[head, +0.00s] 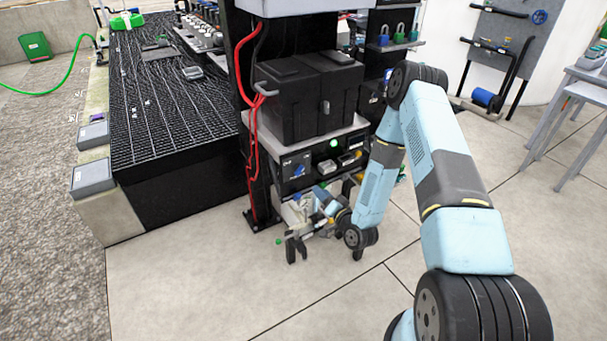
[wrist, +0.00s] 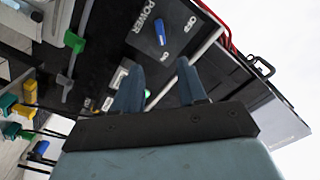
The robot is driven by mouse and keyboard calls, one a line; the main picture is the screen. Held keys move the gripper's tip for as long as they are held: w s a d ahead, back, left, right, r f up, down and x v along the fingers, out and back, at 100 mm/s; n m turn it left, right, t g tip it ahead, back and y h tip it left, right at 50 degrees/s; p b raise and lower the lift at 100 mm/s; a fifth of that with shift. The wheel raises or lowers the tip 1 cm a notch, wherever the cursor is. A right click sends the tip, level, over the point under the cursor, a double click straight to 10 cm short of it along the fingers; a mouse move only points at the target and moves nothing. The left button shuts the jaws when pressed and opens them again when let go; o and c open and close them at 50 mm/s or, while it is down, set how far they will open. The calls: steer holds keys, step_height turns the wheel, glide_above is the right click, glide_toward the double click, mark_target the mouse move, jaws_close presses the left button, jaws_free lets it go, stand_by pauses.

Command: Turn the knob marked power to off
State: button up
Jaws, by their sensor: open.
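A dark panel marked POWER carries a blue knob (wrist: 160,32), with OFF and ON printed beside it in the wrist view. The knob's long bar lies roughly in line with the ON label; OFF is off to one side. The same blue knob (head: 299,170) shows small on the black panel under the shelf in the head view. My gripper (wrist: 158,75) is open and empty, its two fingers apart and pointing toward the panel, with the knob visible beyond the tips. In the head view my gripper (head: 297,248) is low, in front of and below the panel.
Black boxes (head: 310,95) stand on the shelf above the panel. A green light (head: 333,143) glows right of the knob. Red cables (head: 254,110) run down the dark post at left. Open floor (head: 200,280) lies in front.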

mark_target(302, 171)
steer(key=x, duration=1.3)
steer(key=shift+w+a, duration=0.1)
steer(key=shift+w, duration=0.05)
jaws_close()
